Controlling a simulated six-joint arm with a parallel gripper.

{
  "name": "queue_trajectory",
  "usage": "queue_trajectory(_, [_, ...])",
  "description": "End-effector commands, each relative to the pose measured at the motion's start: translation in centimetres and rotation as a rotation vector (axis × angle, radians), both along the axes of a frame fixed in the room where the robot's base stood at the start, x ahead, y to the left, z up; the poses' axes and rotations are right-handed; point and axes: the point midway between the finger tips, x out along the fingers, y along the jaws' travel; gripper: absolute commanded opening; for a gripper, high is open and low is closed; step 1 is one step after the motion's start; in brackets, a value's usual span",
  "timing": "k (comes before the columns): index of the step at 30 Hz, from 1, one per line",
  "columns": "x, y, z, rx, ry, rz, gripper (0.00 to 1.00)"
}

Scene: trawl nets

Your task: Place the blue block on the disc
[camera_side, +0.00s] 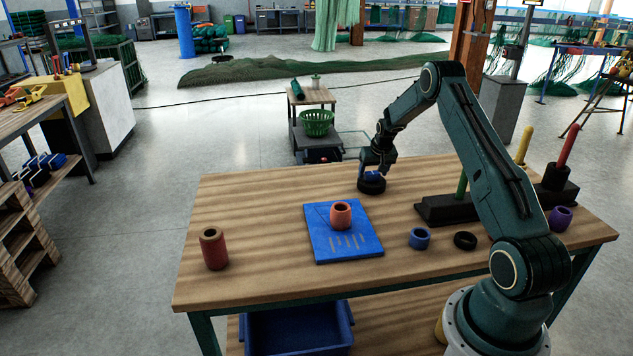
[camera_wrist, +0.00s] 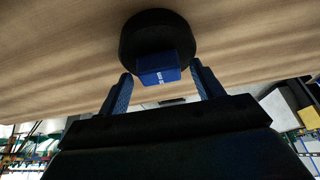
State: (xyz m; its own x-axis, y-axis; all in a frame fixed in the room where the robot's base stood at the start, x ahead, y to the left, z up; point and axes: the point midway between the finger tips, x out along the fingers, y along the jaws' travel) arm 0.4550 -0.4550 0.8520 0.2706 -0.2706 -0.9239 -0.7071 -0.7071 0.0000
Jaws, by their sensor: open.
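The blue block (camera_wrist: 158,72), with small white print on one face, rests against the black disc (camera_wrist: 155,22). In the side view, the block (camera_side: 373,175) appears on top of the disc (camera_side: 371,187), near the table's back edge. My gripper (camera_wrist: 161,69) is open, with one finger on each side of the block and a visible gap on both sides in the wrist view. In the side view, my gripper (camera_side: 378,168) is right over the disc and partly hides the block.
A blue booklet (camera_side: 325,248) with an orange ring-shaped piece (camera_side: 341,214) lies left of the disc. A red cylinder (camera_side: 213,248), a blue ring (camera_side: 419,238) and a black ring (camera_side: 465,240) stand apart. A black base with a green peg (camera_side: 462,185) is to the right.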

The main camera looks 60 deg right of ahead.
Motion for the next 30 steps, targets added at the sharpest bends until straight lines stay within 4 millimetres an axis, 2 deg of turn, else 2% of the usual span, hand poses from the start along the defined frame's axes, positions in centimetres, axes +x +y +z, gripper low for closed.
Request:
queue_trajectory(11, [-0.6,0.6,2.3,-0.001,-0.001,0.0,0.66])
queue_trajectory(30, [-2.9,2.9,10.2,-0.001,-0.001,0.0,0.66])
